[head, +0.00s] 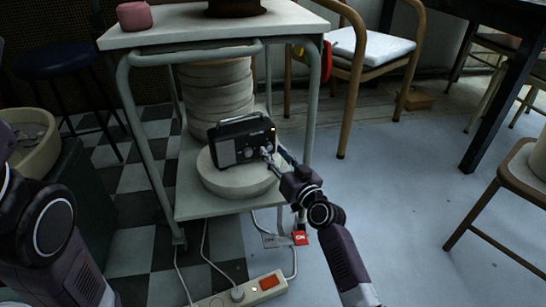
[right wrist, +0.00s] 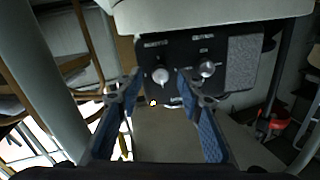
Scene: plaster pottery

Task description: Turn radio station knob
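A black radio (head: 238,142) with a handle stands upright on a round pale plaster slab (head: 236,184) on the cart's lower shelf. In the right wrist view its dark front panel (right wrist: 182,57) shows two silver knobs, a left knob (right wrist: 160,76) and a right knob (right wrist: 207,69), beside a grey speaker patch. My right gripper (head: 270,155) is at the right part of the radio's front. In the right wrist view its two blue-padded fingers (right wrist: 159,78) are apart, one on each side of the left knob, with gaps visible. My left gripper is not in view; only part of my left arm shows.
The cart's tabletop (head: 210,27) and grey legs frame the shelf around the radio. Stacked plaster rounds (head: 217,95) stand behind it. A power strip (head: 245,291) and cables lie on the floor in front. A wooden chair (head: 358,55) stands behind at the right.

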